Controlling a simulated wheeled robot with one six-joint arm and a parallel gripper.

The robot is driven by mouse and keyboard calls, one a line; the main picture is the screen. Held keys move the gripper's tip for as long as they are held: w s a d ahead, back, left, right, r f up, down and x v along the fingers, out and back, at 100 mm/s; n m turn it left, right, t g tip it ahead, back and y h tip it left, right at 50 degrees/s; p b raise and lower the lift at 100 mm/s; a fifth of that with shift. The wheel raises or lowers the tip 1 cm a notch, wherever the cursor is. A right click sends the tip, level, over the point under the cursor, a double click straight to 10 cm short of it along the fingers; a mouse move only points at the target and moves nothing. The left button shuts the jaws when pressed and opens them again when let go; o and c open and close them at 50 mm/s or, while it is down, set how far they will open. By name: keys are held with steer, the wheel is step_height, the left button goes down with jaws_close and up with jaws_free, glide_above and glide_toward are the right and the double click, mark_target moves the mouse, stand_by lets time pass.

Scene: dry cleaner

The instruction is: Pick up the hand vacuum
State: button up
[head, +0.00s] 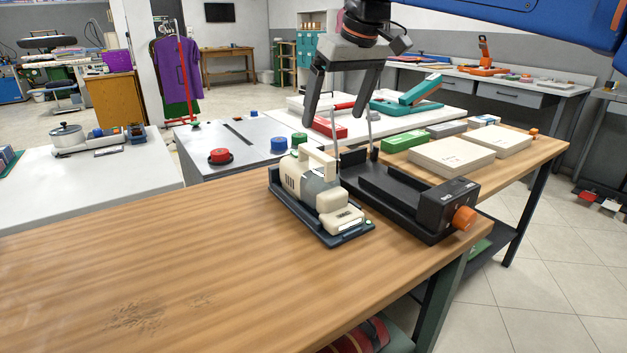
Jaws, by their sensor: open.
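The hand vacuum (327,196) appears to be the cream and grey device with a raised handle. It sits on a dark blue base tray (346,239) on the wooden table. My gripper (337,120) is open and points down, above and slightly behind the handle in the picture. Its two dark fingers are apart with nothing visible between them. I cannot tell the exact depth between the fingers and the handle.
A black device with an orange knob (464,218) stands close beside the vacuum on the right. Pale flat boxes (450,158) and a green box (404,141) lie farther back. The wooden table (180,270) is clear at left and front.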

glide_toward(310, 165)
steer(key=x, duration=0.5)
steer(key=shift+w+d, duration=0.2)
steer(key=shift+d, duration=0.2)
steer(key=shift+a+x, duration=0.15)
steer(key=shift+x, duration=1.1)
steer(key=shift+a+x, duration=0.2)
steer(key=shift+x, duration=1.1)
steer(key=shift+s, duration=0.15)
steer(key=shift+r, duration=0.1)
steer(key=c, duration=1.9)
steer(key=shift+r, duration=0.15)
